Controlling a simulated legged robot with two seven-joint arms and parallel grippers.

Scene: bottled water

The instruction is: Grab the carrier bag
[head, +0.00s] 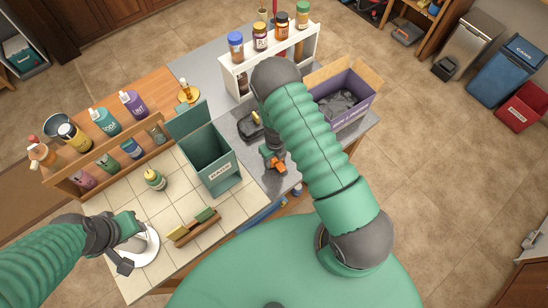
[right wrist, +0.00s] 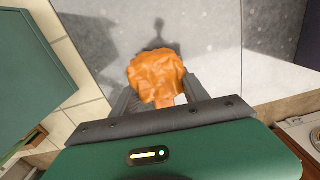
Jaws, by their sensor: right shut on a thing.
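The carrier bag (right wrist: 156,78) looks like a crumpled orange bundle in the right wrist view. It sits between the dark fingers of my right gripper (right wrist: 158,100), which is shut on it. In the head view the orange bag (head: 279,165) shows small, at the right gripper (head: 272,156), over the front part of the grey counter. The right arm hides part of the counter behind it. My left gripper (head: 131,245) is at the lower left, over a round white dish (head: 146,250), with its fingers apart.
A green open bin (head: 222,172) stands left of the right gripper. A purple open box (head: 345,120) is to the right, partly behind my arm. A white rack (head: 232,82) with several bottles stands behind. A wooden bottle shelf (head: 118,150) and sponge holder (head: 193,230) are on the tiled counter.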

